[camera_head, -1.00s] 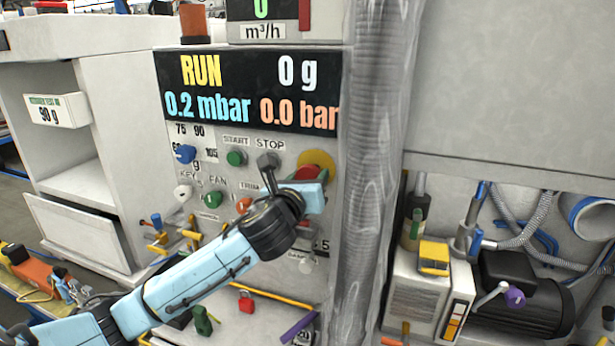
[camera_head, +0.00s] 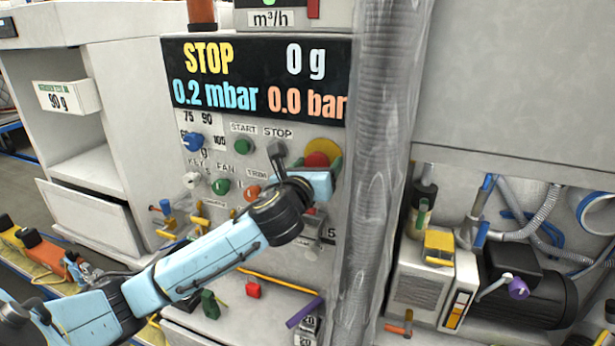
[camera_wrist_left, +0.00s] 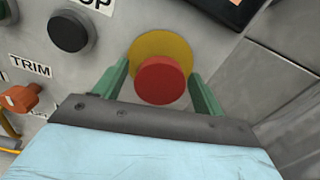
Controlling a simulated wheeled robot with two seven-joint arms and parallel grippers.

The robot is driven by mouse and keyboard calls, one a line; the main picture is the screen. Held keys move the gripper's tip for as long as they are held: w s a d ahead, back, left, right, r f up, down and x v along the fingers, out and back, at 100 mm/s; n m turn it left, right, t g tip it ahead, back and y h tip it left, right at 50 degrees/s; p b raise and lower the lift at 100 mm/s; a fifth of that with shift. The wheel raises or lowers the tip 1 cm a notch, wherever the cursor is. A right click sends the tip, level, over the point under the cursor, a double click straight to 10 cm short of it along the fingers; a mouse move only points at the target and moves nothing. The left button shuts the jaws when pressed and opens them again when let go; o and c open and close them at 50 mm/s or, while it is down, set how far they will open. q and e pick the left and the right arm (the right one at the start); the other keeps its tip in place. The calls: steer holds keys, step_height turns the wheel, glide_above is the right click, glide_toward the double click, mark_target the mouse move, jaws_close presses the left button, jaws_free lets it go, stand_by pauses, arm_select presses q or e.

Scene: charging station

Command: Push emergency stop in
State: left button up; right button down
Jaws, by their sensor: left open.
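The emergency stop is a red mushroom button (camera_head: 317,160) on a yellow round plate (camera_head: 323,146), at the right of the control panel. In the left wrist view the red button (camera_wrist_left: 160,80) sits between the two green fingers of my left gripper (camera_wrist_left: 157,88). The gripper is open, with one finger on each side of the button. In the head view my left gripper (camera_head: 327,166) is at the button, and my wrist covers the area below it. The display (camera_head: 255,80) reads STOP, 0 g, 0.2 mbar and 0.0 bar. My right gripper is not in view.
A black STOP button (camera_head: 276,148) and green START button (camera_head: 243,147) lie left of the emergency stop. An orange TRIM knob (camera_head: 253,192) is lower. A ribbed, wrapped vertical pipe (camera_head: 375,170) stands close on the right.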

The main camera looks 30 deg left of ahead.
arm_select(q)
steer(key=v, duration=1.3)
steer(key=shift+a, duration=0.15)
